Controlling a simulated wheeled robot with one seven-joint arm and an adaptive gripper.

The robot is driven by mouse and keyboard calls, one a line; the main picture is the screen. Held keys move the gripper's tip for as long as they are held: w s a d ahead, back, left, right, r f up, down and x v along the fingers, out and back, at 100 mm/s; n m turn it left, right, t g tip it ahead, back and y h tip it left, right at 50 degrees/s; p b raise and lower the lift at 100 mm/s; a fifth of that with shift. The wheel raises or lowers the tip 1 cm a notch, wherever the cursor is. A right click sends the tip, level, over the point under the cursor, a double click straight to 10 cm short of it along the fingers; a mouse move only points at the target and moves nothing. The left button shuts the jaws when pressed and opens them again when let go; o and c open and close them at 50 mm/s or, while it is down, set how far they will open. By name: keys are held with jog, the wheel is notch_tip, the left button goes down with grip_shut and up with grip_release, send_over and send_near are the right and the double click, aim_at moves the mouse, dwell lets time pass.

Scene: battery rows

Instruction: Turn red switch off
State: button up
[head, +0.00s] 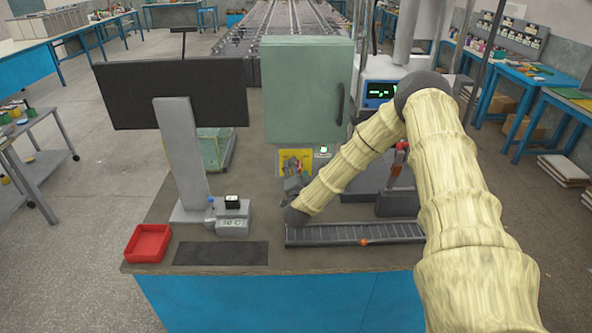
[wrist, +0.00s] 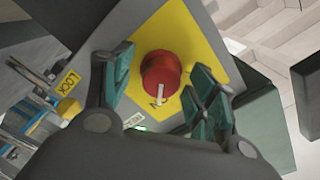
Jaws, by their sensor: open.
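The red switch (wrist: 160,75) is a round red knob with a pale grip bar on a yellow plate (wrist: 192,40) in the wrist view. My gripper (wrist: 160,92) is open, with one finger on each side of the knob. I cannot tell whether the fingers touch it. In the head view my gripper (head: 292,186) is in front of the yellow plate (head: 298,156) below the green cabinet (head: 306,90). The knob is hidden there behind my gripper. A small green light (head: 323,150) is lit to the right of the plate.
A black monitor (head: 175,93) stands left of the cabinet. A grey conveyor strip (head: 355,233) runs along the front, below my arm.

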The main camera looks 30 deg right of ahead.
jog(key=shift+c, duration=0.3)
jog(key=c, duration=1)
jog(key=shift+n, duration=0.4)
jog(key=n+b, duration=0.7)
jog(key=n, duration=1)
jog(key=shift+f+b, duration=0.15)
jog(key=shift+b, duration=0.2)
jog(key=shift+s, duration=0.1)
